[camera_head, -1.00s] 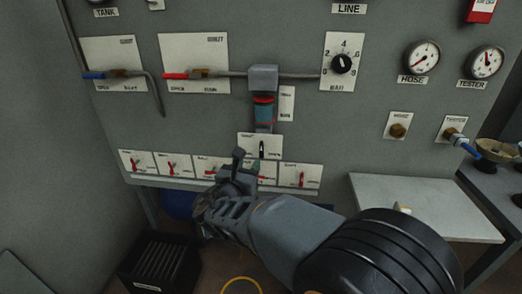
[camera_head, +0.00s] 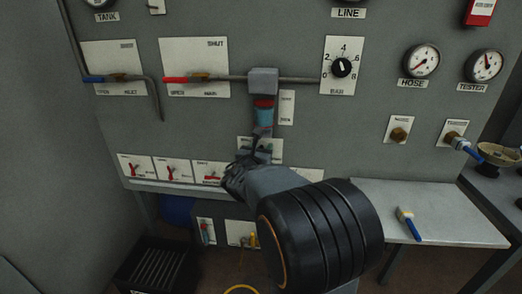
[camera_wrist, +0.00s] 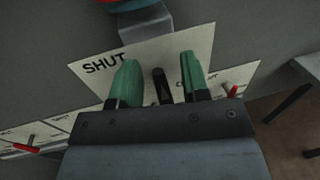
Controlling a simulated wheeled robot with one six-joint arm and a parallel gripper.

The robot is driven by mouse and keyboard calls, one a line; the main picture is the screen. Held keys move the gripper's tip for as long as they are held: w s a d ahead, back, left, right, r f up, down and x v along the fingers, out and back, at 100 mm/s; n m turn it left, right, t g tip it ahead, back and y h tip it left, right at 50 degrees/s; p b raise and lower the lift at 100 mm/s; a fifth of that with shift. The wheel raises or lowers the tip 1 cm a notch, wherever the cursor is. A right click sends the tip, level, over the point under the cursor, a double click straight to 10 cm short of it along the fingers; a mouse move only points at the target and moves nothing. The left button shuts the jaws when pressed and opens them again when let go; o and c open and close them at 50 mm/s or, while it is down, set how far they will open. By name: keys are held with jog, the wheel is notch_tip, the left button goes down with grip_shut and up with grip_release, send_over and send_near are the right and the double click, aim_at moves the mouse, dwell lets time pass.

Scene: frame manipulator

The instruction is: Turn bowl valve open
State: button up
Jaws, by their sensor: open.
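The bowl valve has a small black lever (camera_wrist: 163,88) on a white plate (camera_wrist: 92,78) marked SHUT at its left end. In the head view the plate (camera_head: 275,152) lies just under the bowl, a blue cylinder (camera_head: 263,117) with a red band, and is partly hidden by my gripper (camera_head: 256,147). In the wrist view my gripper (camera_wrist: 157,80) is open, with one green fingertip on each side of the lever. I cannot tell whether either fingertip touches it. The lever stands roughly upright, across from the SHUT lettering.
A row of small red-handled valves (camera_head: 172,172) runs below, partly behind my arm. A red-handled lever (camera_head: 187,77) and a blue-handled lever (camera_head: 105,78) are on the panel above. A grey table (camera_head: 440,205) with a brush (camera_head: 408,224) stands at the right.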

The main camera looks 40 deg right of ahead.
grip_shut()
dwell(0.3)
jog(key=shift+b, duration=0.3)
jog(key=m+b, duration=0.3)
jog(key=b, duration=0.1)
jog(key=shift+s+d+f+m+y, duration=0.25)
jog(key=shift+f+m+y, duration=0.05)
jog(key=shift+m+y, duration=0.1)
jog(key=shift+s+d+f+m+t+y+b, duration=0.2)
jog(key=shift+m+y+b, duration=0.3)
jog(key=shift+m+b, duration=1.5)
jog(key=shift+s+d+f+m+t+y+b, duration=0.15)
jog(key=shift+f+m+y+b, duration=0.25)
jog(key=shift+m+b, duration=1.55)
jog(key=shift+s+d+f+m+t+y+b, duration=0.15)
jog(key=shift+m+y+b, duration=0.45)
jog(key=shift+m+b, duration=1.4)
